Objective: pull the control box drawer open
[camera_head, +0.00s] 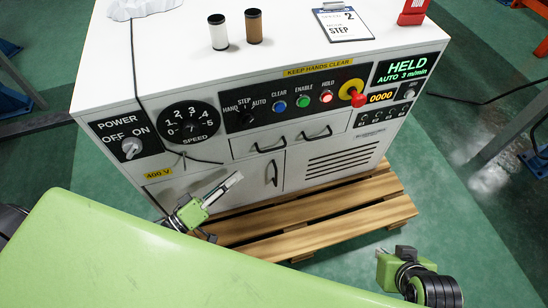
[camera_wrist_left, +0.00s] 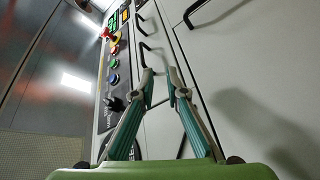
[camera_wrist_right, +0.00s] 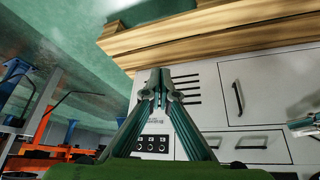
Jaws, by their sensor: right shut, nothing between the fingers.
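The white control box (camera_head: 215,82) stands in the middle of the head view. Its drawer front (camera_head: 243,146) lies under the control panel. Two dark bar handles (camera_head: 270,147) (camera_head: 316,133) sit in that row, and the drawer looks closed. A handle also shows in the left wrist view (camera_wrist_left: 152,53) and the right wrist view (camera_wrist_right: 252,143). My left gripper (camera_head: 236,180) is in front of the box, below and left of the drawer handles. Its fingers (camera_wrist_left: 164,80) are apart and empty. My right gripper (camera_head: 405,251) is shut and empty, low at the right, away from the box.
A door with an upright handle (camera_head: 275,174) and a vented panel (camera_head: 343,160) lie below the drawer row. A wooden pallet (camera_head: 300,222) sticks out under the box. Two cylinders (camera_head: 218,32) (camera_head: 253,26) and a clipboard (camera_head: 342,22) stand or lie on top.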

